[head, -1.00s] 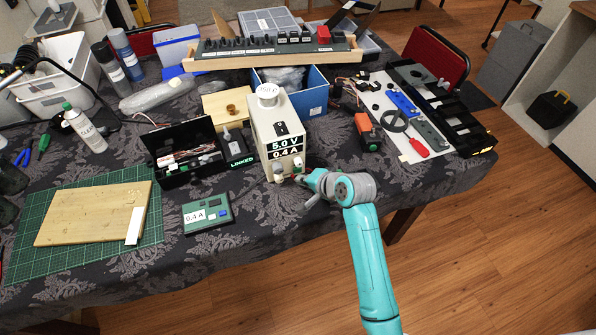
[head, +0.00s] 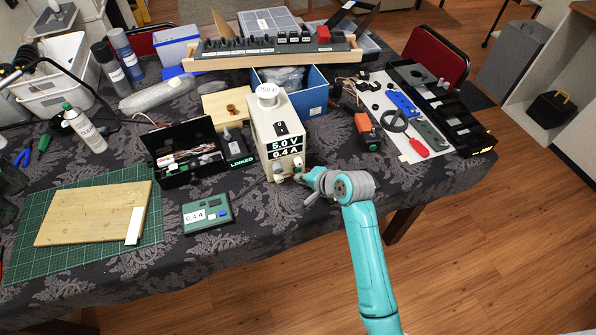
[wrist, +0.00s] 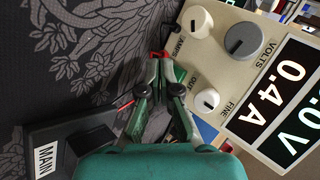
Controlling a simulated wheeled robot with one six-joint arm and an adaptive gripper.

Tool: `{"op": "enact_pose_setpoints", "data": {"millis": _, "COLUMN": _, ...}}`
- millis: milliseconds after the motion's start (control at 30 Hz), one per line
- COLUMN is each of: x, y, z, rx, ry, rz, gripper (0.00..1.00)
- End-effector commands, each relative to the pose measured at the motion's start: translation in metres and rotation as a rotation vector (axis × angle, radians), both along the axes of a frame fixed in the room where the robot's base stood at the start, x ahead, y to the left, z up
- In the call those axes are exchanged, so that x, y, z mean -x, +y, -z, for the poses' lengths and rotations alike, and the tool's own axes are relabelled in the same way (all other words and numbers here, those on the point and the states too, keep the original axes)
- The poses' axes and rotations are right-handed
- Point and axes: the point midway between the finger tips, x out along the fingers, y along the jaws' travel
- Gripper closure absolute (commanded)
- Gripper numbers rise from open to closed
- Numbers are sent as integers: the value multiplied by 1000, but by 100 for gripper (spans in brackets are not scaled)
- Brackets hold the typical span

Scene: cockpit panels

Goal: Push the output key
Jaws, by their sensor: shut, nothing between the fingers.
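The cream power supply (head: 262,133) stands upright on the table, its display reading 5.0 V and 0.4 A. In the wrist view its front panel (wrist: 212,62) has a grey VOLTS knob (wrist: 242,40), white AMPS and FINE knobs and an OUT label (wrist: 193,81). A small green part (wrist: 180,73) shows beside that label, partly hidden by my finger; I take it for the output key. My gripper (wrist: 160,60) is shut and empty, its tips at the panel's lower edge, close to the green part. Contact cannot be told. In the head view my gripper (head: 303,178) is at the supply's lower right front.
A black box marked MAIN (wrist: 70,147) lies near my gripper in the wrist view. On the table, a green 0.4 A meter (head: 207,214) lies front left of the supply, and an open black case (head: 186,160) stands to its left.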

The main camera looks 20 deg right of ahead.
Motion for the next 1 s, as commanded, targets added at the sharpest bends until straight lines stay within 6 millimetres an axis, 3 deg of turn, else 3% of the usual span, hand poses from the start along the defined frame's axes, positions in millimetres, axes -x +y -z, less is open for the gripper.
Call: {"op": "enact_pose_setpoints", "data": {"millis": 1000, "x": -9, "y": 0, "z": 0, "rx": 0, "ry": 0, "rz": 0, "gripper": 100}}
